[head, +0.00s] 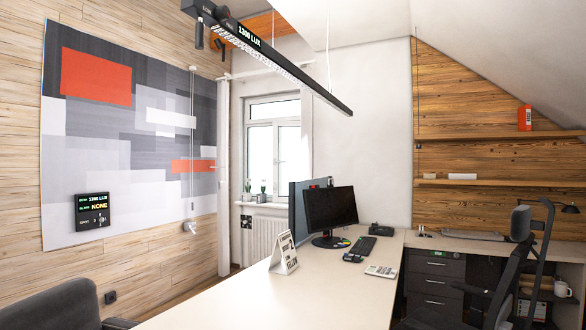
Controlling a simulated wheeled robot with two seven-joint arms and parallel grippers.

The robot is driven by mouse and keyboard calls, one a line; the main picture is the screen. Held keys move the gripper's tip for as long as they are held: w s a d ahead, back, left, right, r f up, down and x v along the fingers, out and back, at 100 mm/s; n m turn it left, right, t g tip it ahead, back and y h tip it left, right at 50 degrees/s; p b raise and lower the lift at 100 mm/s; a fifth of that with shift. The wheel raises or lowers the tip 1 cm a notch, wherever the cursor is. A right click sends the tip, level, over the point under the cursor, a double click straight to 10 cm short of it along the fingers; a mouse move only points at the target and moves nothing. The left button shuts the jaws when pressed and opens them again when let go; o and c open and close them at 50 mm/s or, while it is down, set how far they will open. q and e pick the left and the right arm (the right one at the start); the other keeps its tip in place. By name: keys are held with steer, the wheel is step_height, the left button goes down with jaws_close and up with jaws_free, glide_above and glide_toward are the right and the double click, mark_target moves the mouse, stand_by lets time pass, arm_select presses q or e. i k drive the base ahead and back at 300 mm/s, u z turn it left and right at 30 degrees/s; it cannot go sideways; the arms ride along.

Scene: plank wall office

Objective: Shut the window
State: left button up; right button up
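The window (273,146) is set in the far white wall, left of the monitors. It has a white frame and bright panes, with an upper pane above two taller ones. From this distance I cannot tell whether a sash stands ajar, and no handle shows clearly. Neither of my grippers is in view.
Small plants (262,192) stand on the sill above a radiator (262,236). Chairs stand at lower left (50,305) and right (500,275). A lamp bar (270,55) hangs overhead.

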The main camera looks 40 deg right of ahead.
mark_target(277, 199)
steer(key=u, duration=1.25)
steer(key=i, duration=4.75)
steer(key=z, duration=2.3)
steer(key=i, duration=2.55)
steer(key=z, duration=1.3)
